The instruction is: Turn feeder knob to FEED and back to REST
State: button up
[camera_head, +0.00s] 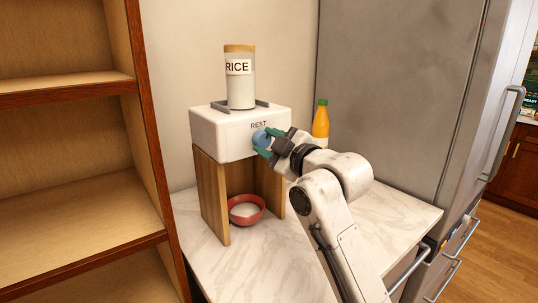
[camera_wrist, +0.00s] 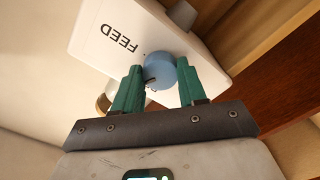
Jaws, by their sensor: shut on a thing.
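The feeder is a white box (camera_head: 225,138) on wooden side panels, with a rice jar (camera_head: 240,85) standing on top. The word REST shows on its front in the head view. The word FEED shows upside down in the wrist view on the white face (camera_wrist: 92,32). The blue feeder knob (camera_head: 261,138) sits on the front face. It also shows in the wrist view (camera_wrist: 160,72), with a small dark mark near its edge. My gripper (camera_wrist: 158,85) has its green fingers shut on the knob, one on each side. Part of the knob is hidden by the fingers.
A red bowl (camera_head: 246,209) with white contents stands under the feeder on the marble counter (camera_head: 350,233). An orange bottle with a green cap (camera_head: 320,125) stands behind my arm. A wooden shelf (camera_head: 75,195) is at left and a grey fridge (camera_head: 400,90) at right.

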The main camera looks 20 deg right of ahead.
jog(key=n+b, duration=0.3)
jog(key=n, duration=0.2)
jog(key=shift+f, duration=0.1)
jog(key=shift+n, duration=0.3)
dwell(0.4)
jog(key=o, duration=1.1)
jog(key=shift+c, duration=0.2)
jog(key=shift+s, duration=0.1)
jog(key=b+v, duration=0.1)
jog(key=v, duration=0.9)
jog(key=shift+s+b, duration=0.3)
jog(key=shift+s, duration=0.05)
jog(key=shift+d, duration=0.1)
